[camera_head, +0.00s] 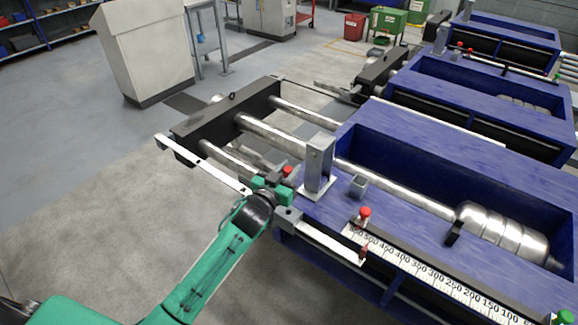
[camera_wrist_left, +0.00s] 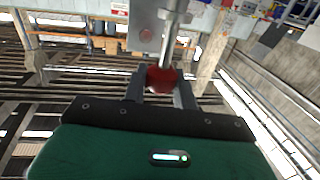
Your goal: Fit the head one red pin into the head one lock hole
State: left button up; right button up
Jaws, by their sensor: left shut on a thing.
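My left gripper (camera_head: 282,180) is at the near left corner of the front blue machine (camera_head: 430,150). It is shut on a red pin (camera_head: 287,170). In the left wrist view the pin's red knob (camera_wrist_left: 162,80) sits between the two fingers, with a silver shaft running up from it. The tip of the shaft is not clear. I cannot make out the lock hole; the gripper and nearby metal parts crowd that corner. My right gripper is not in view.
A grey upright bracket (camera_head: 318,165) stands close right of the gripper. A second red-topped pin (camera_head: 364,214) stands by the white ruler scale (camera_head: 440,280). A long flat bar (camera_head: 205,165) reaches left from the gripper. Open floor (camera_head: 90,190) lies left.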

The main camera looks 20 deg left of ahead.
pick_arm(q)
jog(key=shift+r, duration=0.1)
jog(key=shift+f+b, duration=1.75)
jog(key=shift+f, duration=1.2)
jog(key=shift+p, duration=0.6)
jog(key=shift+f+b, duration=1.85)
jog(key=shift+f, duration=0.95)
jog(key=o, duration=1.1)
